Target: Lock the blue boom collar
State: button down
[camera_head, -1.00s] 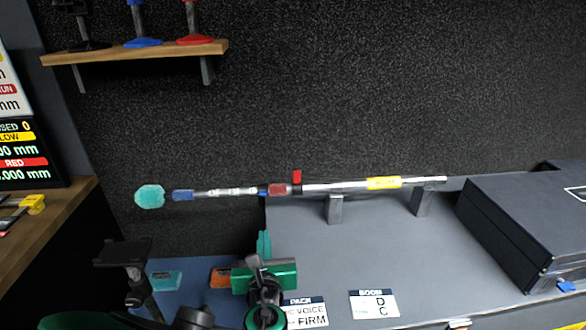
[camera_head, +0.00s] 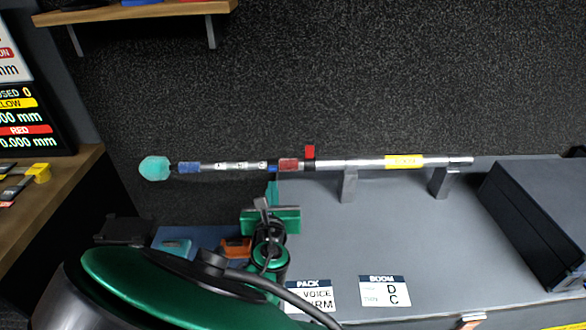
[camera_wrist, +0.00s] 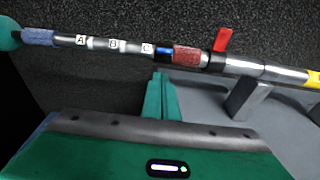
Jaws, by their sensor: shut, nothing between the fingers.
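The boom lies level along the back, a silver pole with a teal tip (camera_head: 155,168) at its left end. A blue knurled collar (camera_head: 189,168) sits beside the tip and also shows in the wrist view (camera_wrist: 38,37). A red knurled collar (camera_head: 289,165) sits farther right, with a narrow blue band (camera_wrist: 164,51) just left of it. A red lever (camera_wrist: 222,39) stands up from the pole. My gripper (camera_head: 271,188) is shut and empty, just below the boom near the narrow blue band. Its teal fingers (camera_wrist: 160,92) look apart from the boom.
Two grey supports (camera_head: 348,186) (camera_head: 440,183) hold the boom over the grey counter (camera_head: 420,235). A dark case (camera_head: 535,235) stands at right. PACK (camera_head: 311,296) and BOOM (camera_head: 385,291) cards lie in front. A wooden shelf (camera_head: 130,12) hangs above at left.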

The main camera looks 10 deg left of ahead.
aim_at(273, 168)
jog(key=shift+w+r, duration=0.3)
jog(key=shift+r, duration=0.3)
jog(key=shift+w+r, duration=0.25)
jog(key=shift+r, duration=0.3)
jog(key=shift+w+d+r, duration=0.1)
jog(key=shift+r, duration=0.05)
jog(key=shift+a+r+g, duration=0.15)
jog(key=shift+a+g, duration=0.05)
jog(key=shift+g, duration=0.2)
